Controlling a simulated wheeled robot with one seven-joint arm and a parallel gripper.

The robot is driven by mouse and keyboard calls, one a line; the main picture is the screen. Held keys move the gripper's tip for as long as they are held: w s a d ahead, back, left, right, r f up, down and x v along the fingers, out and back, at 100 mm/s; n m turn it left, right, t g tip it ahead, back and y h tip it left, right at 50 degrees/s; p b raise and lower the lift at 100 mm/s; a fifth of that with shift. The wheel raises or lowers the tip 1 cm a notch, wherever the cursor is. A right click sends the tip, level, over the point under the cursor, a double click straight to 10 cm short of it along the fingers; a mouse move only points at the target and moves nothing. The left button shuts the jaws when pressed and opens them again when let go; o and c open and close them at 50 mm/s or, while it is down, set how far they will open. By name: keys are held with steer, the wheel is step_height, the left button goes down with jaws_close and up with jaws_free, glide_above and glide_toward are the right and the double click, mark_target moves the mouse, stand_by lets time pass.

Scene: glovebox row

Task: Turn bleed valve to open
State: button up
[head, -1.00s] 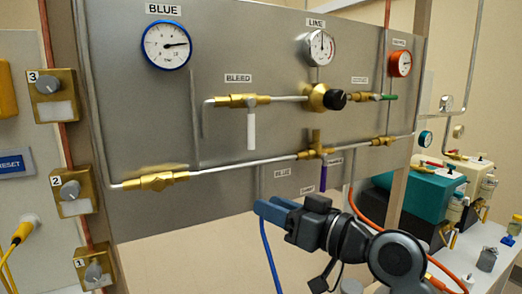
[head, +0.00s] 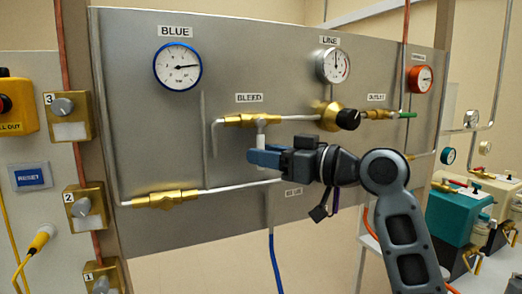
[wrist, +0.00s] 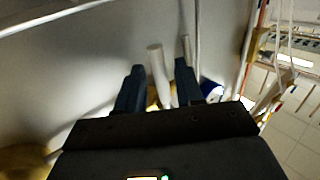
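The bleed valve (head: 247,121) is a brass fitting on a horizontal pipe under the BLEED label (head: 249,98). Its white lever (head: 262,131) hangs down, square to the pipe; my gripper hides its lower part in the head view. My gripper (head: 252,158) is level in front of the lever, its blue fingers pointing left. In the wrist view, the white lever (wrist: 158,72) shows between the two fingertips of my gripper (wrist: 160,66), with a visible gap on each side. The fingers are open and hold nothing.
The steel panel (head: 150,120) carries a blue-rimmed gauge (head: 178,65), a line gauge (head: 333,65) and a brass regulator with a black knob (head: 347,119). A lower brass fitting (head: 165,198) and pipe run beneath. A blue hose (head: 276,262) hangs below the panel.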

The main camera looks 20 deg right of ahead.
steer(key=shift+x, duration=0.8)
steer(key=shift+c, duration=0.5)
jaws_close()
